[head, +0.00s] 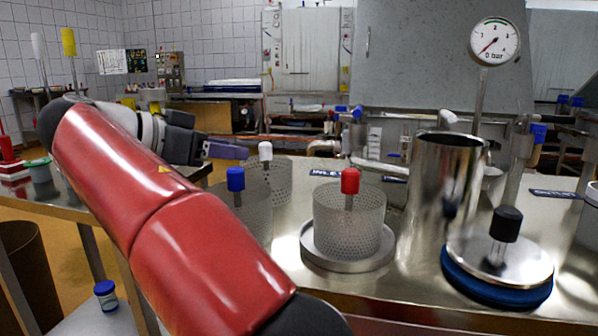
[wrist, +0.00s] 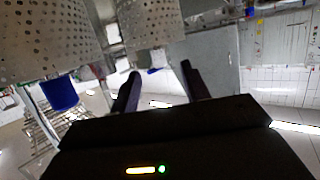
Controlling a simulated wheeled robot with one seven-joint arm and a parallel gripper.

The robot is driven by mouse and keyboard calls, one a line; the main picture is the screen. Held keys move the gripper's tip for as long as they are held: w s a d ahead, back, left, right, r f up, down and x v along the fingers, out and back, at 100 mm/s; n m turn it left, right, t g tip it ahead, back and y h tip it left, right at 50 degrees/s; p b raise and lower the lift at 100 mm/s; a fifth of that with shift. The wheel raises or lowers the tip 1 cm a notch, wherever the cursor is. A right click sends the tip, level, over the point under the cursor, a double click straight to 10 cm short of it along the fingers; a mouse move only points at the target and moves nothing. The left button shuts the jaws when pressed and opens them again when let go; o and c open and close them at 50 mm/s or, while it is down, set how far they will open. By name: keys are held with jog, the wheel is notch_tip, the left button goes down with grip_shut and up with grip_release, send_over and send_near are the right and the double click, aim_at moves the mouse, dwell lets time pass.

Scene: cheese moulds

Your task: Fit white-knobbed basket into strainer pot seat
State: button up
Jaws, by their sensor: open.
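The white-knobbed basket (head: 280,180), a perforated clear cylinder, stands on the steel table behind the blue-knobbed basket; its white knob (head: 265,151) points up. My gripper (head: 238,152) is open and empty, just left of that knob at about its height, apart from it in the head view. In the tilted wrist view the white-knobbed basket (wrist: 150,22) lies beyond the two spread fingers (wrist: 160,75). A tall, shiny steel pot (head: 445,190) stands at right; its inside is hidden, and I cannot tell whether it holds the strainer seat.
The blue-knobbed basket (head: 253,207) stands close in front; its blue knob (wrist: 60,93) shows in the wrist view. A red-knobbed basket (head: 348,222) sits in a shallow steel dish (head: 318,262). A black-knobbed lid (head: 500,262) and a pressure gauge (head: 495,41) are at right.

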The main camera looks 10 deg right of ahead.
aim_at(260, 149)
jog(key=x, duration=0.5)
jog(key=b+x, duration=0.1)
jog(key=x, duration=0.2)
jog(key=shift+d+r, duration=0.3)
jog(key=shift+d, duration=0.05)
grip_shut()
